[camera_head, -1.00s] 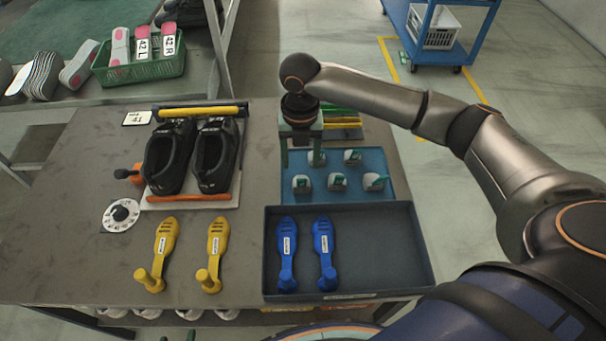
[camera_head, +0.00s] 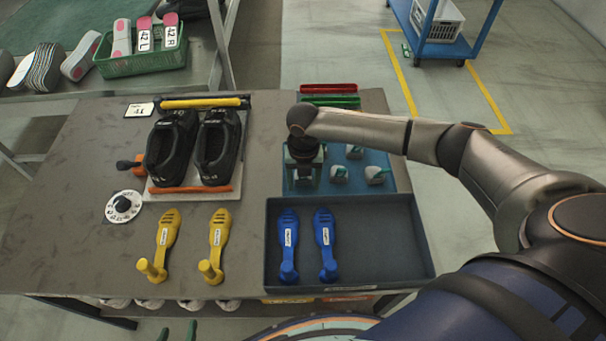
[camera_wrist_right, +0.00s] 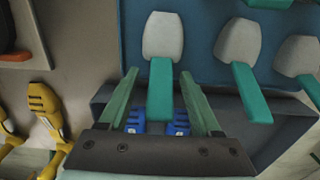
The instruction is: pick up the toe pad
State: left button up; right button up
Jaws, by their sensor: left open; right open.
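Several toe pads, pale grey with green grips, stand on a blue mat (camera_head: 390,184). Visible ones include a right-hand toe pad (camera_head: 376,176), a middle one (camera_head: 338,175) and a back one (camera_head: 354,152). My right gripper (camera_head: 305,182) is over the mat's left side and hides part of it. In the right wrist view, its open green fingers (camera_wrist_right: 160,88) lie either side of the green grip of one toe pad (camera_wrist_right: 162,38); I cannot tell whether they touch it. My left gripper (camera_head: 178,333) shows only its green, parted fingertips at the bottom edge.
A dark tray (camera_head: 385,240) with two blue shoe trees (camera_head: 325,240) is in front of the mat. Two yellow shoe trees (camera_head: 218,240) and black shoes (camera_head: 172,150) are to the left. Red (camera_head: 328,88) and green bars lie behind.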

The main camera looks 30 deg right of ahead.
jog(key=shift+f, duration=0.1)
jog(key=shift+c, duration=0.2)
grip_shut()
dwell(0.4)
